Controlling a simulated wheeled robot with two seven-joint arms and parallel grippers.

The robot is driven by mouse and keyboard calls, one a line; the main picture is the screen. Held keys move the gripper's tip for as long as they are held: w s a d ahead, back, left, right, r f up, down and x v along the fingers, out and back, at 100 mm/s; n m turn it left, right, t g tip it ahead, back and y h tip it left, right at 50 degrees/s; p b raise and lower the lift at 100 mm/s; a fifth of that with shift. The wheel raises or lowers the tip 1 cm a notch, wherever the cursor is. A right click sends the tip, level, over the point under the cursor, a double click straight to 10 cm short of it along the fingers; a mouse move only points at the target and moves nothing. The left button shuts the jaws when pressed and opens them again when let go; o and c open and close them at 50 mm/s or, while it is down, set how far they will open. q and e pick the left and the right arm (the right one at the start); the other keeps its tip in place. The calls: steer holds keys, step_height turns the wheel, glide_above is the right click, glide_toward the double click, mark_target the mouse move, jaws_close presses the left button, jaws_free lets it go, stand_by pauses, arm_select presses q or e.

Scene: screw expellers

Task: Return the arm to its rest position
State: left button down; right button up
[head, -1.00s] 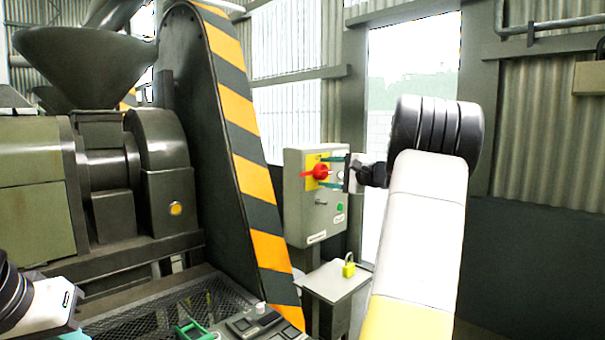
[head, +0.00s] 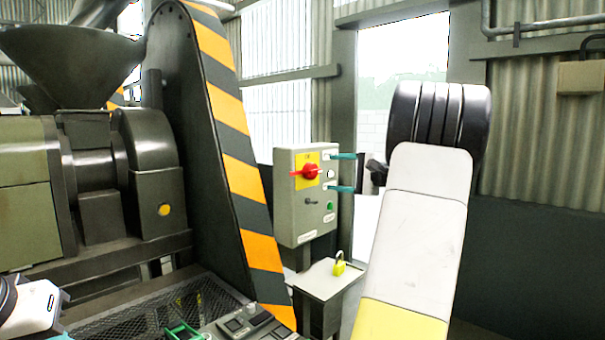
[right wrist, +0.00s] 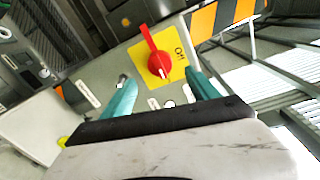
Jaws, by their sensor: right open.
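My right gripper (head: 341,172) is open and empty. In the head view its two teal fingers show at the right edge of the grey control box (head: 285,219), with much of the hand hidden behind my right arm. The box carries a red rotary switch (head: 310,171) on a yellow plate. In the right wrist view the red switch (right wrist: 158,62) shows beyond and between the teal fingertips (right wrist: 158,76), with its handle toward the upper left; the fingers do not grip it. Part of my left arm shows at the lower left of the head view; its finger state is unclear.
A yellow padlock (head: 339,267) rests on a small stand (head: 322,283) below the box. A striped belt guard (head: 232,130) stands left of the box, beside the expeller with its hopper (head: 72,65). A green-handled item (head: 183,330) lies at the bottom.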

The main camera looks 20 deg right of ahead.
stand_by(0.4)
steer(key=s+a+f+n+g+y, duration=0.1)
steer(key=s+a+f+n+g, duration=0.2)
steer(key=a, duration=0.8)
steer(key=s+a+f+n+g+y, duration=0.1)
steer(key=s+a+n+g, duration=0.3)
steer(key=a, duration=0.7)
steer(key=s+a+f+n+g+h, duration=0.1)
steer(key=s+a+f+n+h, duration=0.2)
steer(key=s, duration=0.7)
steer(key=s+a+f+n+g+h, duration=0.1)
steer(key=s+a+f+n+h, duration=0.2)
steer(key=s+a+f+n, duration=0.3)
steer(key=s+f, duration=0.1)
steer(key=s, duration=0.4)
steer(key=shift+s+n+g, duration=0.25)
steer(key=shift+n+g, duration=0.05)
